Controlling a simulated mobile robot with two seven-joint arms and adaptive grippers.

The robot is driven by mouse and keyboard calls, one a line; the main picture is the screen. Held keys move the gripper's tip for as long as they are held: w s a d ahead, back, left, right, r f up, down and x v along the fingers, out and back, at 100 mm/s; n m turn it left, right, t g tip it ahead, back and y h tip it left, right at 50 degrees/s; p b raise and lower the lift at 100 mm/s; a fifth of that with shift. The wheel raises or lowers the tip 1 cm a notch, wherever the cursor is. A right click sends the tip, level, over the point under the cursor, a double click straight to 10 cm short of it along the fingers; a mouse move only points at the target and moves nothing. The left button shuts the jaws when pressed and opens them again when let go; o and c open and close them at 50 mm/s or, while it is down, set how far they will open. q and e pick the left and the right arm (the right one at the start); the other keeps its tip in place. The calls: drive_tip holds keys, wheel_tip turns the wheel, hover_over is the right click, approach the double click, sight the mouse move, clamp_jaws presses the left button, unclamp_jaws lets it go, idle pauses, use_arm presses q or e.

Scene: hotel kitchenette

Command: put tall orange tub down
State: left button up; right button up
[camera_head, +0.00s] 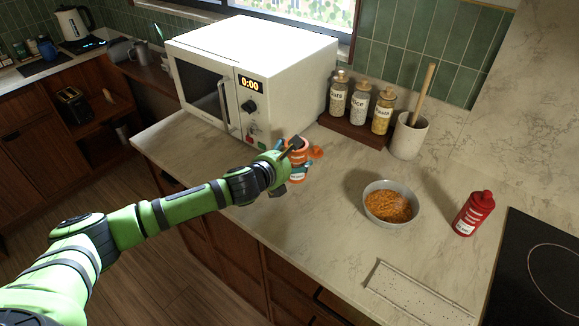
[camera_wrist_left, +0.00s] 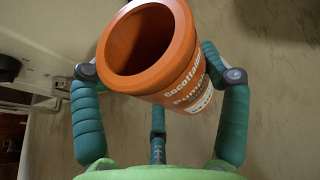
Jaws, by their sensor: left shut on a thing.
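The tall orange tub (camera_head: 299,152) is above or on the worktop just right of the microwave's front corner. My left gripper (camera_head: 289,166) is shut on it, and the arm hides part of it. In the left wrist view the tub (camera_wrist_left: 187,70) sits between the fingers of my left gripper (camera_wrist_left: 161,75), tilted, with its open mouth toward the camera. Its inside is dark and a white printed label shows on its side. I cannot tell whether its base touches the worktop. My right gripper is not in view.
A white microwave (camera_head: 255,60) stands behind left. Three labelled jars (camera_head: 359,105) and a utensil crock (camera_head: 408,136) stand at the back. A grey bowl of orange food (camera_head: 391,205), a red bottle (camera_head: 473,213) and a pale flat board (camera_head: 415,296) lie rightward. Worktop (camera_head: 330,235) is clear before the bowl.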

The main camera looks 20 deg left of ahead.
use_arm(q)
drive_tip(key=shift+w+a+f, duration=0.3)
drive_tip(key=shift+a+f, duration=0.05)
drive_tip(key=shift+f, duration=0.05)
wheel_tip(320, 180, down, 3)
drive_tip(key=shift+f+p, duration=0.2)
drive_tip(key=shift+p, duration=0.1)
drive_tip(key=shift+f, duration=0.2)
drive_tip(key=shift+f, duration=0.15)
drive_tip(key=o, duration=1.5)
